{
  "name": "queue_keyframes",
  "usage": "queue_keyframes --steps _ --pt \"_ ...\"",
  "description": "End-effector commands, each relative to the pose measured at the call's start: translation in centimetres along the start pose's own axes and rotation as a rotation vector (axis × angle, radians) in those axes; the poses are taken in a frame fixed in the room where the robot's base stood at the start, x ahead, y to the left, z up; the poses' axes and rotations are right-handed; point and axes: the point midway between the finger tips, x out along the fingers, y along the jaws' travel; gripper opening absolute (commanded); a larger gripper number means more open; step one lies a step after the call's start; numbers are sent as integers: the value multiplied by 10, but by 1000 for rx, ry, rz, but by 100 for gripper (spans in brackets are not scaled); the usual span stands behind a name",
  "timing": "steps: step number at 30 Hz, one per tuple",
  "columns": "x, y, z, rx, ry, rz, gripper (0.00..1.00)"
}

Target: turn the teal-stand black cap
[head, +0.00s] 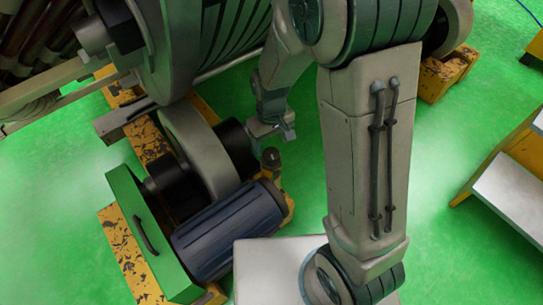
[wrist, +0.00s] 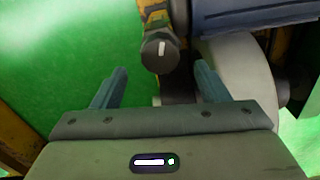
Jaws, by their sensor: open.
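A dark round cap (wrist: 160,50) with a pale mark on its face shows in the wrist view, on a worn yellow-and-black mount (wrist: 157,15). No teal stand is clear beneath it. It also shows in the head view as a small dark knob (head: 271,159) beside the blue ribbed motor. My gripper (wrist: 160,84) is open and empty. In the wrist view the cap lies beyond the fingertips, roughly midway between them, and is not held. In the head view my gripper (head: 280,132) hangs just above and behind the cap.
The blue motor (head: 228,230), a green panel with a black handle (head: 148,238) and a grey wheel (head: 200,152) crowd the left side. A large grey drum (head: 172,45) stands behind. Green floor (head: 455,120) is free on the right, before a yellow-edged step (head: 510,190).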

Motion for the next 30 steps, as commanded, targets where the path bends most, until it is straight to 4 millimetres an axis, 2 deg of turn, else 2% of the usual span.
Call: queue_keyframes --steps 1,3,9,13,22,27,30 --pt "16 0 1 0 -3 0 68" --pt "29 0 0 0 -2 0 68" --pt "54 0 0 0 -1 0 68" --pt "60 0 0 0 1 0 68" --pt "61 0 0 0 1 0 68" --pt "61 0 0 0 1 0 23" --pt "61 0 0 1 1 0 23"
